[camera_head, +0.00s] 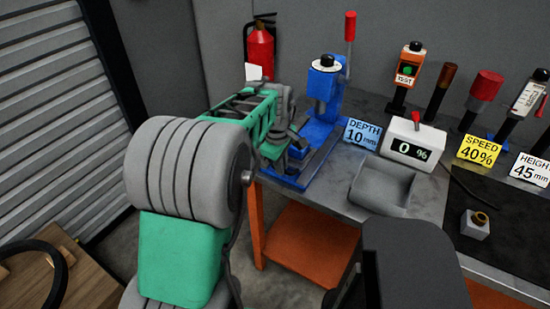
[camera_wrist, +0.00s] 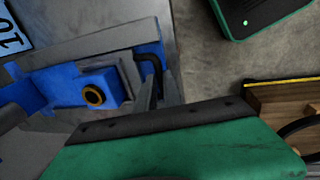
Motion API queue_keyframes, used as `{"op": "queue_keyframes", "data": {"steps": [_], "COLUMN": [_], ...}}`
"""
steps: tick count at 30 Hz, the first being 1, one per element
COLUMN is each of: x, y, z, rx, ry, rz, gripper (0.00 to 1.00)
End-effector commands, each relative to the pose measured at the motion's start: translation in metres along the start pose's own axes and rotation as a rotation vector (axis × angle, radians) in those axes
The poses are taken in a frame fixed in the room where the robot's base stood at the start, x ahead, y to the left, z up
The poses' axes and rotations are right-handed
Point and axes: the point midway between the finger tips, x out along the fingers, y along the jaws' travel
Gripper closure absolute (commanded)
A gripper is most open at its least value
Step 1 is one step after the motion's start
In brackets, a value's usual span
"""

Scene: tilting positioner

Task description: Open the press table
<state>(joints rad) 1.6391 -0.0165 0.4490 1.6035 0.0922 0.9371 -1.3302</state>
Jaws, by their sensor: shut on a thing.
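The blue press (camera_head: 324,85) stands on the workbench, with a red-tipped lever up at its right. Its blue base (camera_head: 312,170) reaches toward the bench's front-left edge. In the wrist view a blue block with a brass-coloured ring (camera_wrist: 94,96) sits on the press's blue table (camera_wrist: 50,86). A dark curved handle (camera_wrist: 152,64) is at the end of this blue part. My gripper (camera_head: 294,143) is at the left of the press, low by its base. In the wrist view its grey fingers (camera_wrist: 146,86) are shut on the handle. My arm partly hides the contact.
The bench (camera_head: 345,195) also carries a depth sign (camera_head: 362,134), a percent display (camera_head: 408,147), a grey tray (camera_head: 383,186) and a small block with a brass ring (camera_head: 475,223). A fire extinguisher (camera_head: 260,52) is behind. Floor is open left of the bench.

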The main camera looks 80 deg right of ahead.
Motion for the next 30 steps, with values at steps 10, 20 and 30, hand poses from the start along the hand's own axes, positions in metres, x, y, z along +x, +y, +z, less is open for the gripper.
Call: {"op": "queue_keyframes", "data": {"steps": [10,20,30], "x": [-0.0016,-0.0013,-0.0082], "y": [-0.0016,-0.0020,-0.0018], "z": [0.0022,0.0019,0.0018], "rx": [0.006,0.006,0.005], "ry": [0.000,-0.001,-0.001], "rz": [0.003,0.002,0.003], "gripper": [1.00,0.69,0.68]}}
